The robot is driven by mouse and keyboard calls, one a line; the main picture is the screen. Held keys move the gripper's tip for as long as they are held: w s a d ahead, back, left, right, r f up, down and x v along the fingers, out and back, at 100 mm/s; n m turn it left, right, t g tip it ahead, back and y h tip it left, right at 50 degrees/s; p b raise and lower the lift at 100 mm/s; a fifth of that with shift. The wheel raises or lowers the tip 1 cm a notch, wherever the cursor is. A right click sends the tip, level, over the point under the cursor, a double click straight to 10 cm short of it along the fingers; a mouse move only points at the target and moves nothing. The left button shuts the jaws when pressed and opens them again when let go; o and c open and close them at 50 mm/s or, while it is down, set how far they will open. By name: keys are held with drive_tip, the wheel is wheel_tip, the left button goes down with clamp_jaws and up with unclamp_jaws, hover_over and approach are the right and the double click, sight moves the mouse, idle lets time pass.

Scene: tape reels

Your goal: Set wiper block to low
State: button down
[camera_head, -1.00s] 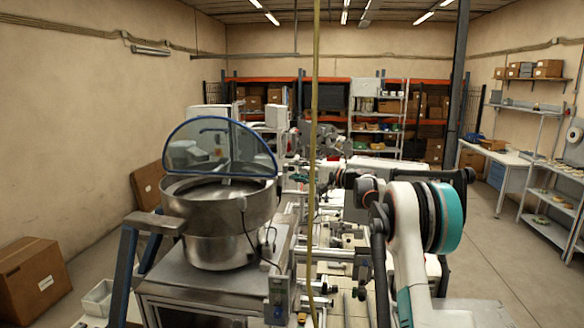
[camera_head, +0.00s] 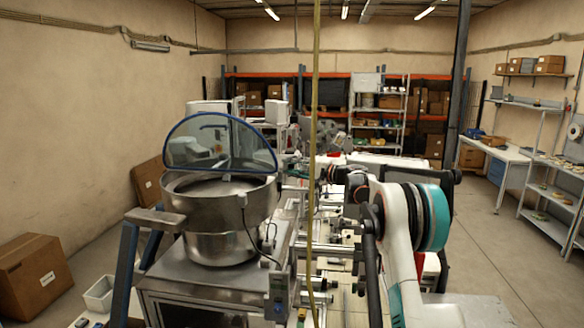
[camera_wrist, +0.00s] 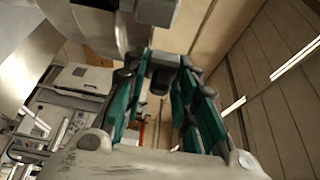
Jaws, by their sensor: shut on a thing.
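My gripper (camera_wrist: 165,60) shows in the wrist view with its two teal fingers closing in at the top middle. It is shut on a small dark grey block (camera_wrist: 163,62) between the fingertips, which I take to be the wiper block. The fingers hide much of it, and no low mark or scale is readable. In the head view my arm reaches over the machine line from the right. The gripper and the block are too small and covered there to tell apart.
A steel bowl feeder (camera_head: 222,215) with a clear blue-rimmed cover (camera_head: 205,145) stands left of a thin yellow upright pole (camera_head: 314,120). Cardboard boxes (camera_head: 32,272) lie on the floor at left. The floor at right (camera_head: 483,245) is clear, beside shelving (camera_head: 545,190).

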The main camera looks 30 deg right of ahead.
drive_tip(key=shift+f+b, duration=1.05)
drive_tip(key=shift+f, duration=0.6)
drive_tip(key=c, duration=1.6)
unclamp_jaws()
drive_tip(key=shift+o, duration=0.2)
drive_tip(key=v, duration=1.2)
